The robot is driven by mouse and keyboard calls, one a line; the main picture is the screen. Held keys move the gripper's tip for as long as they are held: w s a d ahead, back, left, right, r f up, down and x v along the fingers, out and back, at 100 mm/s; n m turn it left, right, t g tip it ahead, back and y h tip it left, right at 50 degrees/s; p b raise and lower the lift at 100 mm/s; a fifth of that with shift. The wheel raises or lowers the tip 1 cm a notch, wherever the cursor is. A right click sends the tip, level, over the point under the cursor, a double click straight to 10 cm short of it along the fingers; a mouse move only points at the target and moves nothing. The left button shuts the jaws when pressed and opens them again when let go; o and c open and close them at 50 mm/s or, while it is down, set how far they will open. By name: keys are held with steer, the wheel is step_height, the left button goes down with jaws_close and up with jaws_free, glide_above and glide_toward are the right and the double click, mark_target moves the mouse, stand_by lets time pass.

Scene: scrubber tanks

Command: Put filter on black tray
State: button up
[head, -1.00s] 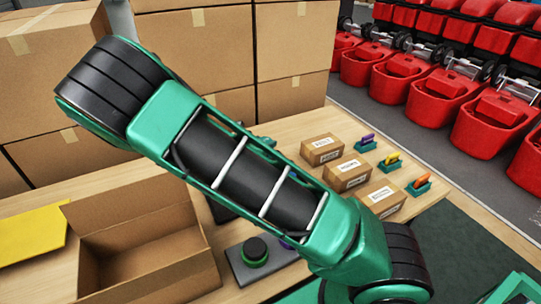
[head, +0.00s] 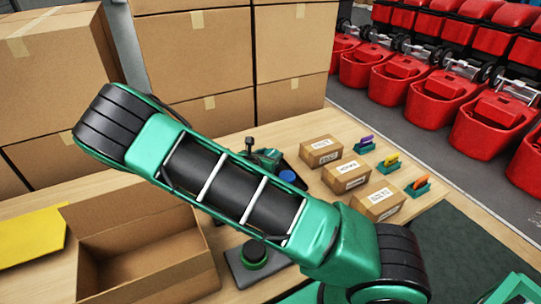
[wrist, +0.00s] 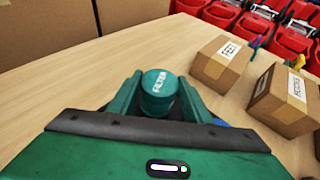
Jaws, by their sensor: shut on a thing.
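The filter (wrist: 157,90) is a teal cylinder with a white "FILTER" label on its top, in the wrist view. My gripper (wrist: 158,100) is shut on it, with one finger on each side. The filter's lower part is hidden by my gripper. The black tray (head: 303,184) shows partly behind my arm in the head view, with a round blue item on it. A green and dark part behind my arm, at the tray's far left, seems to be my gripper. I cannot tell whether the filter touches the tray.
An open cardboard box (head: 150,260) stands at front left, beside a yellow sheet (head: 30,236). A grey base with a round green-and-black piece (head: 254,252) is in front. Small labelled boxes (head: 351,175) and coloured pieces line the right. Large cartons (head: 200,50) stand behind.

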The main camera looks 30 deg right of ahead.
steer(key=shift+f, duration=0.1)
steer(key=o, duration=1)
steer(key=shift+o, duration=0.2)
